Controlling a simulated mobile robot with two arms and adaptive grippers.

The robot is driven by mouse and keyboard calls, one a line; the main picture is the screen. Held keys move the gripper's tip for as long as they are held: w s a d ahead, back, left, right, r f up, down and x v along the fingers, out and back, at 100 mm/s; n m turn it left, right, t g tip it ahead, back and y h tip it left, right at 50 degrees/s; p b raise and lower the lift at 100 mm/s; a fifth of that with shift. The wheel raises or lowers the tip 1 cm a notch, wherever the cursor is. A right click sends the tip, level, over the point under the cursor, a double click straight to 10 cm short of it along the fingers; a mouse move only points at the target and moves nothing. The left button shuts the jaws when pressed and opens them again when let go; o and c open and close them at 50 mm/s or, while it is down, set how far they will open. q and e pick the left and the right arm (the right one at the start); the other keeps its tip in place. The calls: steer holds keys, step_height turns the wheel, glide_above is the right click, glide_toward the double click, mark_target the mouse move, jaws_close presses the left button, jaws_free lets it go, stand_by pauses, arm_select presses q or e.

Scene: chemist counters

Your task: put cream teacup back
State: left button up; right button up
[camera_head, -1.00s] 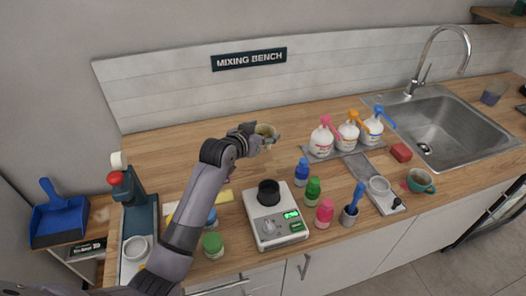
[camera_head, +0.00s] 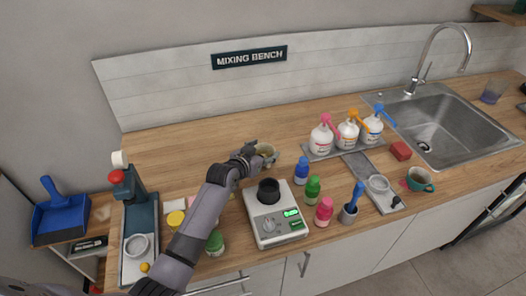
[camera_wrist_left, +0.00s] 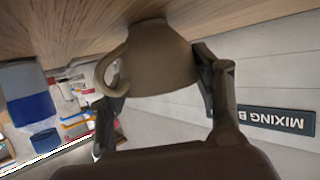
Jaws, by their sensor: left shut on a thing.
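The cream teacup (camera_head: 267,150) is in my left gripper (camera_head: 254,153), above or on the wooden counter behind the scale. In the left wrist view, which is upside down, the cup (camera_wrist_left: 160,65) sits between the two fingers (camera_wrist_left: 160,90), with its handle at the left. Its foot is close to the wood; I cannot tell whether it touches. My right gripper is not in view.
A scale (camera_head: 270,226) with a black cup stands in front. Blue (camera_head: 302,171), green (camera_head: 312,190) and pink bottles (camera_head: 324,212) stand right of it. Pump bottles (camera_head: 347,133) stand on a tray farther back. The back-left counter (camera_head: 180,155) is clear.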

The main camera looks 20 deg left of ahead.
arm_select(q)
steer(key=o, duration=1.4)
steer(key=shift+r, duration=0.1)
steer(key=shift+s, duration=0.2)
steer(key=shift+b+v, duration=0.4)
steer(key=shift+v, duration=3.15)
steer(key=shift+r, duration=0.1)
